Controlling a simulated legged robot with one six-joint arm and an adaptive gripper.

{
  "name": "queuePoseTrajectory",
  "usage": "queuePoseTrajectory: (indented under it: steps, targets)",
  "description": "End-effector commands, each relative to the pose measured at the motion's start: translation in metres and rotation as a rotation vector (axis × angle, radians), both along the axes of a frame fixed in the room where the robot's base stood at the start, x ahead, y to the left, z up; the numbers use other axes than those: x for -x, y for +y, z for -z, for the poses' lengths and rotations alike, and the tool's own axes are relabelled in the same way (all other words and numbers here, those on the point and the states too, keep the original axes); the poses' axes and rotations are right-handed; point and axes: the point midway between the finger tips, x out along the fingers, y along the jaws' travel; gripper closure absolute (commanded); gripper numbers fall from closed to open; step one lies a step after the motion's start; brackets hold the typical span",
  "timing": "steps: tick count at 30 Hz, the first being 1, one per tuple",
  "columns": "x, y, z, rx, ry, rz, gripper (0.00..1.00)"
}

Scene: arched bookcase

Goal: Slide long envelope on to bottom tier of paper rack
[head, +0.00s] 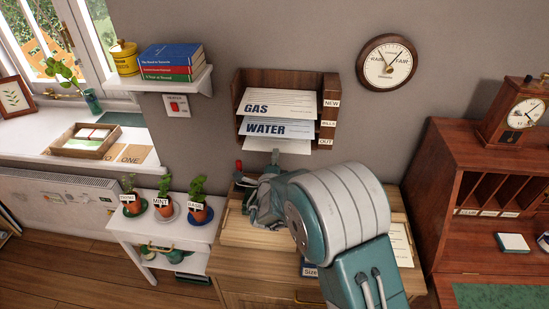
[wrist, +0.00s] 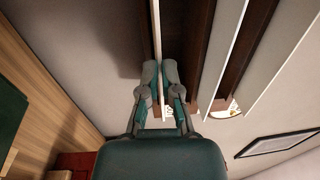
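The wooden paper rack (head: 329,88) hangs on the wall, with tiers labelled NEW, BILLS and OUT. A white long envelope (head: 277,146) shows at its lowest tier, its near end jutting out in front. In the wrist view the envelope (wrist: 157,30) is a thin white strip, seen edge-on. My gripper (wrist: 161,75) has its fingers closed on either side of this strip. In the head view my gripper (head: 270,172) is just below and in front of the rack, partly hidden by my arm. The envelope's far end is hidden.
The GAS envelope (head: 275,103) and WATER envelope (head: 277,128) rest in the tiers above. A wooden cabinet (head: 235,235) stands below the rack. Potted herbs (head: 163,207) stand on a white table at left; a brown desk (head: 449,165) with a clock is at right.

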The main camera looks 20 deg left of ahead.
Motion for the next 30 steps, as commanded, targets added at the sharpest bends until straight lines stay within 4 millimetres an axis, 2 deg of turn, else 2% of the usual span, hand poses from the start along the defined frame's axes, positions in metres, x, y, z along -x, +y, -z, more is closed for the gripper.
queuePoseTrajectory:
  steps: [30]
  targets:
    - [-0.019,0.006,0.000,0.001,0.000,-0.001,1.00]
